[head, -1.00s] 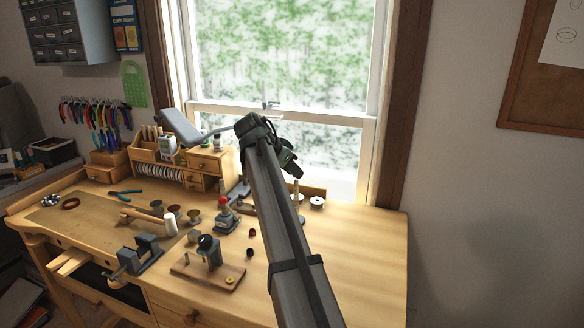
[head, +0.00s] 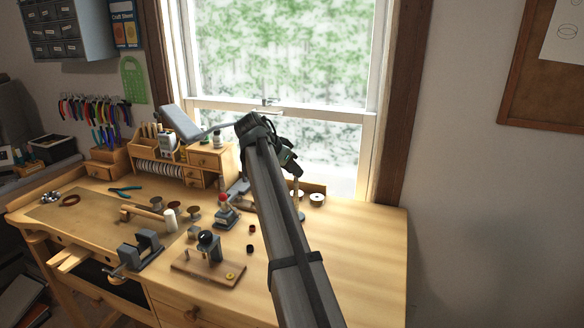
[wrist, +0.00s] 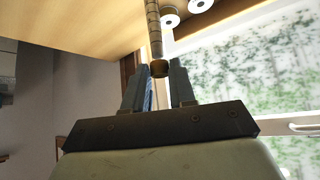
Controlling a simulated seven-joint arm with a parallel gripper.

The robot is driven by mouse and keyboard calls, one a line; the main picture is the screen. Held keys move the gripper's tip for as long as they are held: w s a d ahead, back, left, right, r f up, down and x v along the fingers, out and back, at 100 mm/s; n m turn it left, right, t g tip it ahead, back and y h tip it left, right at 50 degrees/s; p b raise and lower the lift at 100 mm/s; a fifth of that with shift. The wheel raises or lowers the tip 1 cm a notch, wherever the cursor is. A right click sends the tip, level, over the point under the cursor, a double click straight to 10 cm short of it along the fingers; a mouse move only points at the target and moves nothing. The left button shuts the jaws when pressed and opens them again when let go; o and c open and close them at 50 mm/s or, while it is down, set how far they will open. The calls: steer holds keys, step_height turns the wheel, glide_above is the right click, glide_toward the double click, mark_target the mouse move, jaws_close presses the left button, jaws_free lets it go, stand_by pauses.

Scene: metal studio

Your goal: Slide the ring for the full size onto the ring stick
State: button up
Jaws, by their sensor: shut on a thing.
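My gripper (wrist: 158,72) is shut on a small brown-bronze ring (wrist: 159,68), which shows between the fingertips in the wrist view. The ring stick (wrist: 152,25) is a thin rod with marks along it. Its end meets the ring in that view; I cannot tell whether the ring is around the tip or only in line with it. In the head view the ring stick (head: 296,190) stands upright at the back of the bench, just below my gripper (head: 292,165), and my arm hides part of that area. The held ring cannot be made out there.
Two dark rings or small pieces lie on the bench, one (head: 250,248) nearer and one (head: 252,229) farther. A white-topped spool (head: 317,199) stands right of the stick. A red-topped tool (head: 226,210) is to the left. The bench's right side (head: 360,250) is clear.

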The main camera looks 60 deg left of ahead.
steer(key=shift+f, duration=1.25)
steer(key=o, duration=1)
steer(key=v, duration=1.3)
steer(key=shift+s+r, duration=0.25)
steer(key=shift+r, duration=0.1)
